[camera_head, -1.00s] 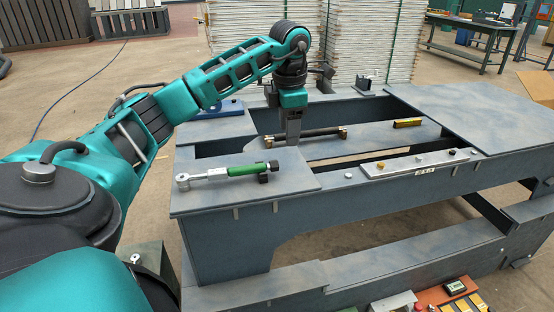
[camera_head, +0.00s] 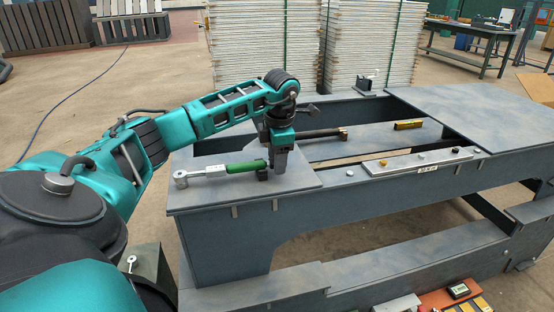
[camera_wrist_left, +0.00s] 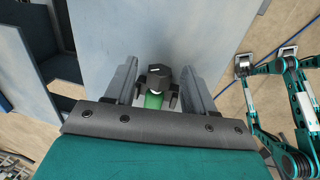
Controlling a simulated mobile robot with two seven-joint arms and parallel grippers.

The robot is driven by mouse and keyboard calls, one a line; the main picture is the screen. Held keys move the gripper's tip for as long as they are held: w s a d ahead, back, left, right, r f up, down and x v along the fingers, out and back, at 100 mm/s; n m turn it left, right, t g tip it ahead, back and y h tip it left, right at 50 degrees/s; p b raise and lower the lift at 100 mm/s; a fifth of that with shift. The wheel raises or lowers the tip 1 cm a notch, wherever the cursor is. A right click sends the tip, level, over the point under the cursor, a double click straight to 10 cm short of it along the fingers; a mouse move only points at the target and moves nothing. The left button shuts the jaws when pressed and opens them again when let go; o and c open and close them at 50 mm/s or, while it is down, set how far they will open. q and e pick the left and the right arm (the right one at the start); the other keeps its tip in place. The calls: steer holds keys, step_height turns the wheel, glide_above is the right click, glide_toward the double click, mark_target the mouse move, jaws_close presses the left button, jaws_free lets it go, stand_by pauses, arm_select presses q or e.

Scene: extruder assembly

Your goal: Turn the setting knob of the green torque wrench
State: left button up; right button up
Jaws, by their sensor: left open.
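The green torque wrench (camera_head: 225,171) lies on the front left plate of the grey workbench, with its ratchet head (camera_head: 181,177) to the left. Its black setting knob is at the right end of the green handle, partly covered by my left gripper (camera_head: 270,172) in the head view. In the left wrist view the dark knob (camera_wrist_left: 159,77) with a white mark lies between the two open fingers of my left gripper (camera_wrist_left: 159,85). A gap shows on the left; the right finger is close to the knob's side. The green handle (camera_wrist_left: 153,101) shows below it. My right gripper is not in view.
The grey workbench (camera_head: 460,92) has open gaps between its beams. A dark rod (camera_head: 320,134) lies behind my gripper, with a yellow block (camera_head: 408,125) farther right. A pale bar (camera_head: 420,161) with small knobs lies along the front beam.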

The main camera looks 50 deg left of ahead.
arm_select(q)
steer(key=shift+c, duration=0.5)
jaws_close()
steer(key=p, duration=0.1)
steer(key=h+p, duration=0.1)
steer(key=p, duration=0.1)
steer(key=shift+w+a+r+g+h, duration=0.1)
steer(key=shift+a+r+g+h, duration=0.05)
steer(key=shift+r+g+h, duration=0.2)
steer(key=shift+w+a+f+g+h+p, duration=0.1)
steer(key=shift+f+g+h+p, duration=0.15)
steer(key=shift+g+h+p, duration=0.3)
steer(key=shift+f+h, duration=0.2)
steer(key=shift+h, duration=0.4)
steer(key=shift+w+a+f+g+h+b, duration=0.1)
steer(key=shift+g+h+b, duration=0.2)
steer(key=shift+b, duration=0.4)
steer(key=h+b, duration=0.1)
steer(key=b, duration=0.2)
steer(key=shift+a+g, duration=0.1)
steer(key=shift+g, duration=0.2)
steer(key=shift+h+b, duration=0.3)
steer(key=shift+b, duration=0.4)
